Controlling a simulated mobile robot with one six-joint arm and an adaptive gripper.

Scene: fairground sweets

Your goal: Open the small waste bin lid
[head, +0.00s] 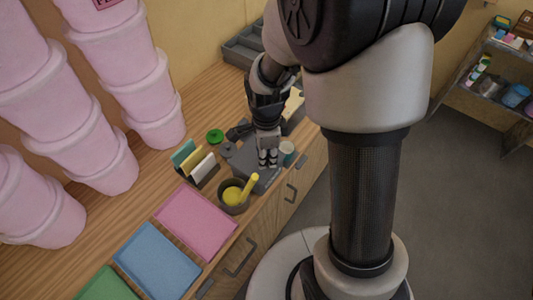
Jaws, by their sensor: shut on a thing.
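My gripper (268,163) points down over the front edge of the wooden counter, near the middle of the head view. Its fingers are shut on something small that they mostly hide. A dark grey flat-topped object (262,181) lies right below and beside the fingertips. I cannot tell whether they touch it. I cannot pick out the small waste bin or its lid with certainty. The gripper and wrist cover part of this spot.
A dark pot (232,208) with a yellow scoop (249,188) stands close to the gripper. Pink (196,222) and blue (155,262) trays lie nearer. Tall pink tub stacks (130,85) stand left. Bare wood (110,225) shows between.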

